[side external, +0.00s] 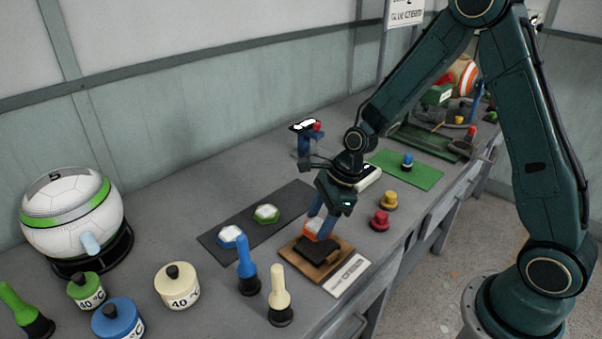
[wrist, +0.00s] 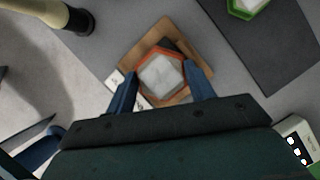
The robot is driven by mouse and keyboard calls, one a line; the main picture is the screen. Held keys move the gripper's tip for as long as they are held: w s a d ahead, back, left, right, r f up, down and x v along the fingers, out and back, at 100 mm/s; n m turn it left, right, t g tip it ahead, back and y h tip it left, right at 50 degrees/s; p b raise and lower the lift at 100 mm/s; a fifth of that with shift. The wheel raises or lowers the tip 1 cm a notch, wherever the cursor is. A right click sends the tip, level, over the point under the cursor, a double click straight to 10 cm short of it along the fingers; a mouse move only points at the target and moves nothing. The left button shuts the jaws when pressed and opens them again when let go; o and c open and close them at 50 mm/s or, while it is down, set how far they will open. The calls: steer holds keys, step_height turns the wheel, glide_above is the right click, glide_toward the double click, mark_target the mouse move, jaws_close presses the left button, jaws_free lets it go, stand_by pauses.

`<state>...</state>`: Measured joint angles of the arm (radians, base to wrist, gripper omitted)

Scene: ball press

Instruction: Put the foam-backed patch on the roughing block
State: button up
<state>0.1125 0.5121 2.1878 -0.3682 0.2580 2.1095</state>
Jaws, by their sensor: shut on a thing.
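The foam-backed patch (side external: 312,229) is a hexagon with an orange rim; the wrist view shows its pale grey-white face (wrist: 162,76). My gripper (side external: 321,228) is shut on it, with one blue finger on each side in the wrist view (wrist: 160,88). The roughing block (side external: 317,250) appears to be the dark pad on a brown wooden board (side external: 292,261). The patch is over the back part of this board, partly above the dark pad. I cannot tell whether it touches. In the wrist view the board (wrist: 134,54) shows around the patch, which hides most of the pad.
A dark mat (side external: 218,245) behind and left holds a blue-rimmed patch (side external: 231,236) and a green-rimmed patch (side external: 266,213). A white label card (side external: 347,276) lies at the board's front. Blue (side external: 246,266) and cream (side external: 280,297) handled tools stand close left. Red and yellow knobs (side external: 380,220) stand right.

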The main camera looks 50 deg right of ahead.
mark_target(318, 244)
steer(key=shift+f, duration=0.6)
steer(key=shift+f, duration=0.1)
steer(key=shift+f, duration=1.8)
steer(key=shift+f, duration=0.15)
steer(key=o, duration=0.9)
steer(key=shift+o, duration=0.2)
steer(key=shift+w+d+r, duration=0.1)
steer(key=shift+w+r, duration=0.05)
steer(key=shift+r, duration=0.05)
